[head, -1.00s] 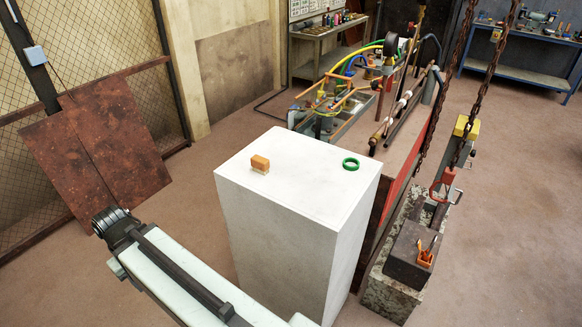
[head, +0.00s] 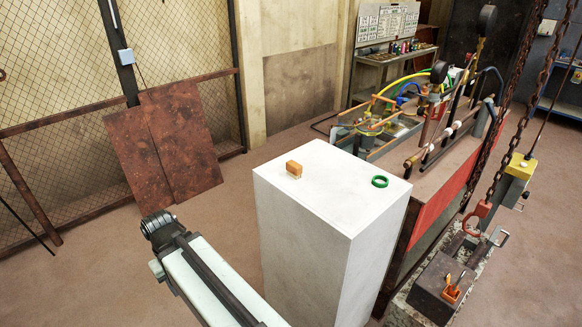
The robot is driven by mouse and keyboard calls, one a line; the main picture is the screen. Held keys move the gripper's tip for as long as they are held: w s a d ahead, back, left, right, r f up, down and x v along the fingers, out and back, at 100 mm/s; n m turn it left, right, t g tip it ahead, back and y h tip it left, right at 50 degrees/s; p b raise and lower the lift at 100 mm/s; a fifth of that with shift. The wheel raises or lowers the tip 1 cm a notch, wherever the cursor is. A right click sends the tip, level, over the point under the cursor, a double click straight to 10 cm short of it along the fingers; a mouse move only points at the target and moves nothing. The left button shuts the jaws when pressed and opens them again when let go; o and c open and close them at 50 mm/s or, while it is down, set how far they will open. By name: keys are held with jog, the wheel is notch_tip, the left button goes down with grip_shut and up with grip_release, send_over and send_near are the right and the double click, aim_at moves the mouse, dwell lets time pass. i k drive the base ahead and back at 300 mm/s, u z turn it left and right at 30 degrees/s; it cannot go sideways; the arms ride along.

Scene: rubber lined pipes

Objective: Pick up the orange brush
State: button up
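The orange brush (head: 294,168) is a small block with pale bristles under it. It rests on the left part of the top of a white pedestal (head: 330,190). My arm (head: 205,280) reaches up from the bottom of the head view, to the left of the pedestal and apart from it. Only the arm's links and a dark joint at its upper end show. I cannot make out my gripper's fingers in this view.
A green ring (head: 380,181) lies on the pedestal's top, right of the brush. A workbench with pipes and hoses (head: 440,170) stands close behind and right. Chains (head: 515,100) hang at the right. Rusty sheets (head: 170,145) lean at the left. The floor between them and the pedestal is clear.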

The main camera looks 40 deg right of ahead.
aim_at(293, 170)
jog(key=i, duration=0.85)
jog(key=z, duration=0.05)
